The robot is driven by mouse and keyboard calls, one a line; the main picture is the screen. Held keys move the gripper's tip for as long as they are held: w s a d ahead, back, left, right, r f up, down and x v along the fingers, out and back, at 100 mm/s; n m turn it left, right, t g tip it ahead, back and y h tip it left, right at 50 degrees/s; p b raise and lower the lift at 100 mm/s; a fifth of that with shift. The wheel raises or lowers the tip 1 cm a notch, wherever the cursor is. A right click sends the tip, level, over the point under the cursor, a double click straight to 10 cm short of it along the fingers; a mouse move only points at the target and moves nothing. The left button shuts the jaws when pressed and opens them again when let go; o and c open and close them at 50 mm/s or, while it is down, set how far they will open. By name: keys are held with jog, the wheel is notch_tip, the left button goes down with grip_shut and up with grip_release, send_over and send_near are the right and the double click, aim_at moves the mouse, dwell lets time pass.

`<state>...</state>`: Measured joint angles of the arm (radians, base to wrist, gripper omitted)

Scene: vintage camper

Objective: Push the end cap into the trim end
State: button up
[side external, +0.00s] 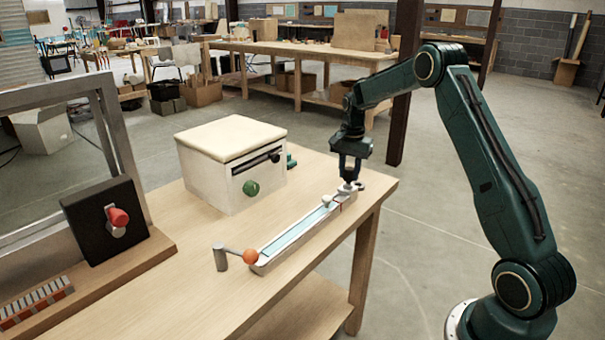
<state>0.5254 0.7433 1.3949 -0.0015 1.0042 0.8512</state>
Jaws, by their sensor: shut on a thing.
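The trim (290,236) is a long, narrow, pale rail with a light blue strip along its top. It lies diagonally on the wooden bench, from the front middle to the back right. My gripper (349,179) points down at the far right end of the trim. It is shut on a small pale piece, which looks like the end cap (349,187). The fingers hide part of this piece, and I cannot tell whether it is seated in the trim end. A pale knob (326,200) and a thin red mark (338,203) are on the rail close by.
An orange ball on a rod from a grey post (220,257) touches or overlaps the trim's near end. A white box (230,175) with a green knob stands behind. A black panel (105,235) with a red knob is at left. Bare bench (180,290) lies in front.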

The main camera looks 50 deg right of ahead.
jog(key=shift+f, duration=0.6)
dwell(0.3)
jog(key=o, duration=1)
jog(key=shift+r, duration=0.15)
notch_tip(320, 180, up, 14)
jog(key=shift+f, duration=0.25)
jog(key=shift+r, duration=0.1)
